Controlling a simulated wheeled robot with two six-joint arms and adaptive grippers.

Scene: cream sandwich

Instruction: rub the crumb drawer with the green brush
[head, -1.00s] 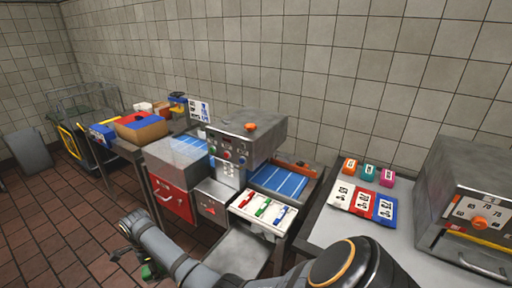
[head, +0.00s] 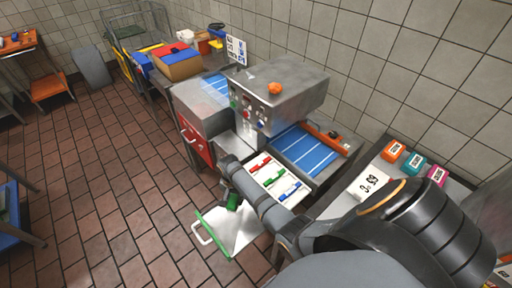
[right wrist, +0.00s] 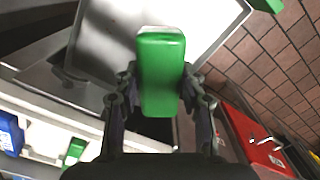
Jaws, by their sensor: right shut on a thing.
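My right gripper (head: 232,200) is shut on the green brush (head: 233,201), just above or at the far side of the crumb drawer. In the right wrist view the green brush (right wrist: 161,72) stands between both fingers. The pale crumb drawer (head: 222,226) sticks out low in front of the machine, with a white handle on its left side and green bits at its edges. Its grey surface (right wrist: 195,25) shows behind the brush in the right wrist view. I cannot tell whether the brush touches the drawer. My left gripper is not in view.
The machine (head: 275,95) stands behind the drawer, with a red front (head: 196,143) to its left. A white tray (head: 262,167) with red, green and blue pieces lies beside my forearm. Orange, teal and pink blocks stand at the right.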

